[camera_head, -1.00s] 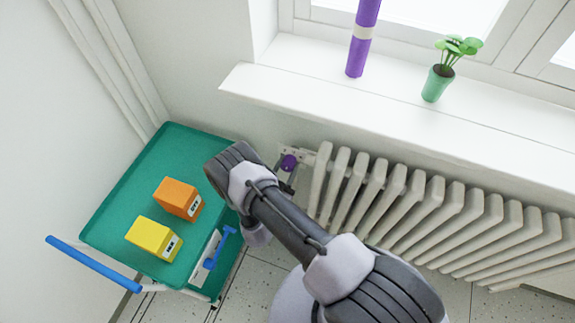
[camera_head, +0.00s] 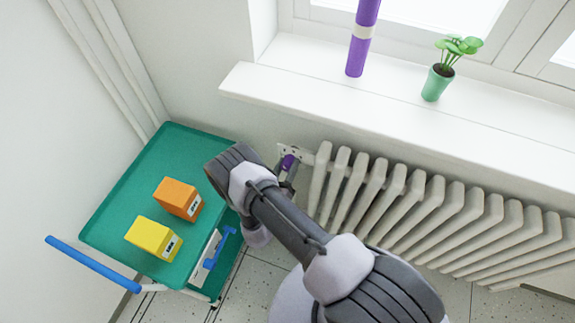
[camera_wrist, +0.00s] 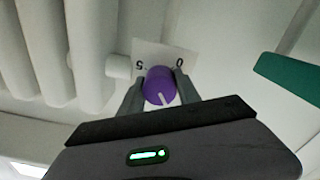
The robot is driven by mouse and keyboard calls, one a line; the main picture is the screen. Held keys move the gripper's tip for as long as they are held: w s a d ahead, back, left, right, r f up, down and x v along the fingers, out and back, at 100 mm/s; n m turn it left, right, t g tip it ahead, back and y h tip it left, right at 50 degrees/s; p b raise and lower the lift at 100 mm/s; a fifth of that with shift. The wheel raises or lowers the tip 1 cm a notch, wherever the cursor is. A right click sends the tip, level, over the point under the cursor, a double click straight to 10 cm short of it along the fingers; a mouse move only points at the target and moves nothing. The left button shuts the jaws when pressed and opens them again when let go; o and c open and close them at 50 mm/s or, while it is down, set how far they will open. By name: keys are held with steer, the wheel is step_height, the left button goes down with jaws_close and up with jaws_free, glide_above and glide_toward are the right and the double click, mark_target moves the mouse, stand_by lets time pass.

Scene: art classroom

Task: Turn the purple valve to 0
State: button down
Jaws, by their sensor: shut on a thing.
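The purple valve (camera_wrist: 158,80) is a round knob in front of a pale plate (camera_wrist: 150,52) at the radiator's end. In the wrist view my gripper (camera_wrist: 159,86) has one finger on each side of the knob and is shut on it. A white mark on the knob faces the lower edge of that picture. The plate shows a 0 at the knob's upper right and a 5 at its upper left. In the head view the valve (camera_head: 288,161) shows just past my arm, which partly hides the gripper (camera_head: 289,173).
The white radiator (camera_head: 420,210) stands right of the valve, under the windowsill (camera_head: 400,112). The sill holds a purple tube (camera_head: 358,52) and a potted plant (camera_head: 435,83). A green cart (camera_head: 150,180) with an orange box (camera_head: 178,197) and a yellow box (camera_head: 151,238) stands at left.

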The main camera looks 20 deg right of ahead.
steer(key=n, duration=0.5)
steer(key=shift+n, duration=0.3)
steer(key=n+b, duration=0.1)
steer(key=n, duration=0.4)
steer(key=shift+d+n, duration=0.1)
steer(key=shift+n, duration=0.2)
steer(key=n, duration=0.5)
steer(key=shift+y+b, duration=0.3)
steer(key=shift+b, duration=0.05)
steer(key=shift+n+b, duration=0.3)
steer(key=shift+n, duration=2.3)
steer(key=c, duration=0.9)
jaws_free()
steer(key=shift+o, duration=0.2)
